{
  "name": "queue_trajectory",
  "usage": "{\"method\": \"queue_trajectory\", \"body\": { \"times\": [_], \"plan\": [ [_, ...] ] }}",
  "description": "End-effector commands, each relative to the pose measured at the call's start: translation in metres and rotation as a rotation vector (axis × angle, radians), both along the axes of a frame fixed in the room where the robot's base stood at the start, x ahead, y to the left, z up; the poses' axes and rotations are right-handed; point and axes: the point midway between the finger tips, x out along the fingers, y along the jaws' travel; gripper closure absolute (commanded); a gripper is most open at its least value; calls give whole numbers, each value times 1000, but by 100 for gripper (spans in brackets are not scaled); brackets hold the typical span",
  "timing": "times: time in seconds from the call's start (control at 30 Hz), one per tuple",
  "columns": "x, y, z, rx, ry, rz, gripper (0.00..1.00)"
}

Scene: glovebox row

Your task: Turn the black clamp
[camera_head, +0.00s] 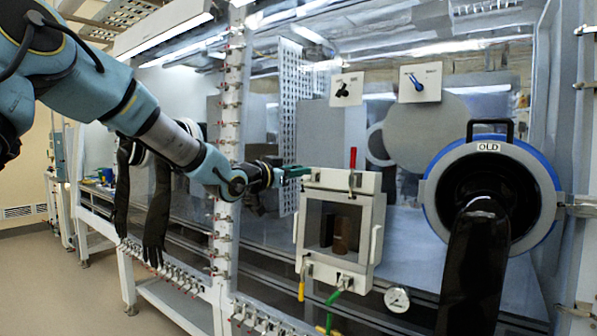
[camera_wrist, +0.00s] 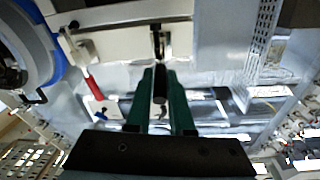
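The black clamp (camera_wrist: 159,88) sits at the top edge of a small cream-framed door box; its dark handle points towards me in the wrist view. In the head view my gripper (camera_head: 297,171) is at the upper left corner of the cream box (camera_head: 370,252), and the fingers hide the clamp there. A red-handled clamp (camera_head: 353,160) stands upright to the right on the same top edge; it also shows in the wrist view (camera_wrist: 94,88).
A yellow handle (camera_head: 301,285) and a green handle (camera_head: 334,297) hang below the box. To the right is a blue-ringed port marked OLD (camera_head: 548,180) with a black glove (camera_head: 474,265). Two picture cards (camera_head: 420,84) are above, and a round gauge (camera_head: 397,299) is below.

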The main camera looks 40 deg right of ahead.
Motion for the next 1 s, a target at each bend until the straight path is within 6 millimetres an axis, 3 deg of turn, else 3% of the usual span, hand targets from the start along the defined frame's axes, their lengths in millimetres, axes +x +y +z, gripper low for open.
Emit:
{"method": "queue_trajectory", "body": {
  "times": [0.17,1.0],
  "plan": [
    [0,0,0,0,0,0,100],
    [0,0,0,0,0,0,100]
  ]
}}
